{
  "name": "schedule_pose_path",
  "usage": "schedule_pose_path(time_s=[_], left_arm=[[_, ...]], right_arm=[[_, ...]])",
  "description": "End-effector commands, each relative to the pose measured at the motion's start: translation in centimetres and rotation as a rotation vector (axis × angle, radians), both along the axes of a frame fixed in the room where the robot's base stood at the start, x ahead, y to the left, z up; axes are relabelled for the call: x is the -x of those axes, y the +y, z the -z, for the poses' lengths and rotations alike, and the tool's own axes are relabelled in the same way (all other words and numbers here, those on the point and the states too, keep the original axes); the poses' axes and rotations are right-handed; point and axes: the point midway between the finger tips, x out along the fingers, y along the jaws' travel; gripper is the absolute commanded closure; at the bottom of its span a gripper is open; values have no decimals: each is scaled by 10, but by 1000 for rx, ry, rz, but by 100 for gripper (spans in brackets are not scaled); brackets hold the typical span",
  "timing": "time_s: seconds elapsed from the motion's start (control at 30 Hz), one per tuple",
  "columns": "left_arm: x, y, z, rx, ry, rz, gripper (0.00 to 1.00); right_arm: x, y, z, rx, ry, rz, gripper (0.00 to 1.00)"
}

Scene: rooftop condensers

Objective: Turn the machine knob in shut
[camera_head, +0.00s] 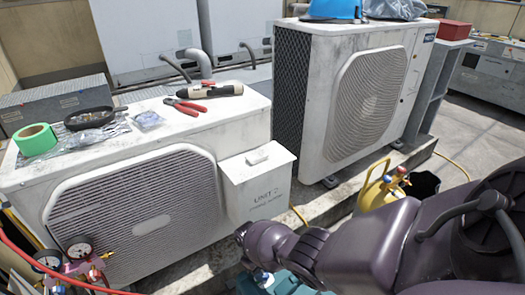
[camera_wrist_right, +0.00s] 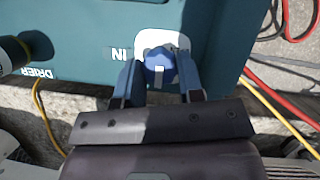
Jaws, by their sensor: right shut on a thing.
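The teal machine (camera_wrist_right: 90,25) fills the top of the right wrist view. It bears an "IN" label (camera_wrist_right: 119,54), seen upside down, beside a pale round plate (camera_wrist_right: 144,42). A blue knob (camera_wrist_right: 158,66) with a pale mark sits on that plate. My right gripper (camera_wrist_right: 159,78) is shut on the blue knob, one finger on each side. In the head view my right arm hides most of the teal machine (camera_head: 300,283), and the knob is hard to make out. My left gripper is not in view.
A white condenser (camera_head: 135,215) with tools on top stands left; another condenser (camera_head: 345,100) stands behind. A yellow bottle (camera_head: 377,190) and black bucket (camera_head: 423,185) stand right. Gauges (camera_head: 79,251) and a red hose lie at lower left. Red and yellow hoses (camera_wrist_right: 285,85) run beside the machine.

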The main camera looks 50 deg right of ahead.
Motion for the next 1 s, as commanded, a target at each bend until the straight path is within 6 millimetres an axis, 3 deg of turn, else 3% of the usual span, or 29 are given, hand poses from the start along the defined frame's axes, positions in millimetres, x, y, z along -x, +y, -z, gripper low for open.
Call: schedule_pose_path(time_s=[0.2, 0.23, 0.4, 0.77, 1.0], left_arm=[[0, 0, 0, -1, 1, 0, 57], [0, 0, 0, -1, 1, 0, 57], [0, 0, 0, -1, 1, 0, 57], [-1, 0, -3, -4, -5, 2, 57], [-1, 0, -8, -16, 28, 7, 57]], right_arm=[[1, 0, 1, -1, 1, -1, 89], [1, 0, 1, -1, 1, -1, 64], [1, 0, 1, 0, 1, -1, 40], [-3, 0, -7, 0, -3, -2, 40], [-21, 1, -46, 0, -12, -1, 40]])
